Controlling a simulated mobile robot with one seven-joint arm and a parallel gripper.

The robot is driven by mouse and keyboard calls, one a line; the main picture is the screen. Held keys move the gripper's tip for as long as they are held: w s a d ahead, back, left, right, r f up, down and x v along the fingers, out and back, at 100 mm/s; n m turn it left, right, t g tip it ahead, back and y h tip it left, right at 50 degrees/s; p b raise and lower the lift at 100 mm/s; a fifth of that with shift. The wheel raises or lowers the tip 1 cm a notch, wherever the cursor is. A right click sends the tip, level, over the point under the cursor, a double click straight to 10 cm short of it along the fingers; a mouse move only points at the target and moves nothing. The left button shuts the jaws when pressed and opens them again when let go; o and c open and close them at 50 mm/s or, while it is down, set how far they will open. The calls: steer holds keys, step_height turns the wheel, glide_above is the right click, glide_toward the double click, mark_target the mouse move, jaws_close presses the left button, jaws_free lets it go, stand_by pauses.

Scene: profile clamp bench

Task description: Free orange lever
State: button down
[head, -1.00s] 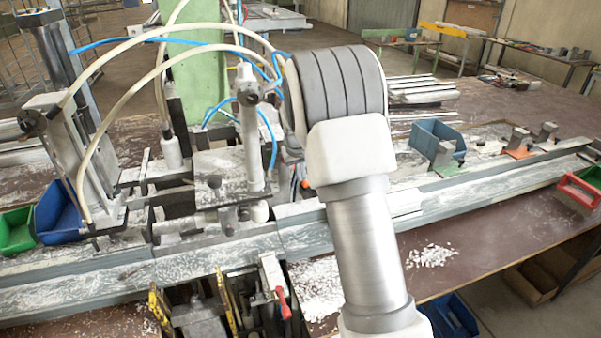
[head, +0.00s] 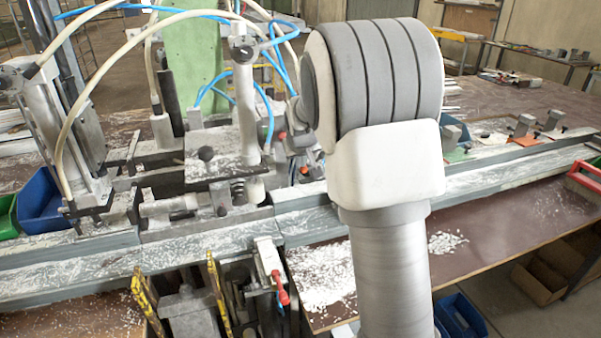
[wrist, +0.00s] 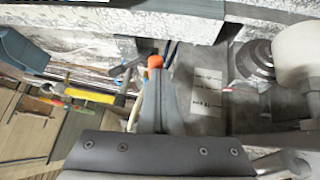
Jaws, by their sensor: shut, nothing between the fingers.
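The orange lever (wrist: 155,62) shows its rounded orange tip in the wrist view, just beyond my fingertips. I cannot tell whether they touch, and the rest of the lever is hidden. My gripper (wrist: 158,80) is shut with nothing between its fingers. In the head view, a small orange spot (head: 304,170) shows beside the clamp machine, left of my arm, which hides my gripper there. I cannot tell for sure that this spot is the lever.
The clamp machine (head: 215,150) has hoses looping above it. A long metal profile (head: 210,245) crosses the bench. A red-tipped clamp (head: 275,275) stands in front. A round fitting (wrist: 258,60) and a white label (wrist: 207,92) lie right of my fingers.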

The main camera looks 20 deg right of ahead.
steer(key=f+t+b, duration=0.1)
steer(key=b, duration=0.2)
steer(key=f+t+b, duration=0.1)
steer(key=f+b, duration=0.1)
steer(key=b, duration=0.2)
steer(key=f+b, duration=0.2)
steer(key=b, duration=0.1)
steer(key=shift+w+f+t, duration=0.2)
steer(key=shift+w+t, duration=0.2)
steer(key=shift+w+b, duration=0.15)
steer(key=shift+b, duration=0.45)
steer(key=shift+r, duration=0.2)
steer(key=shift+r+p, duration=0.1)
steer(key=shift+p, duration=0.2)
steer(key=shift+r+p, duration=0.4)
steer(key=shift+r, duration=0.35)
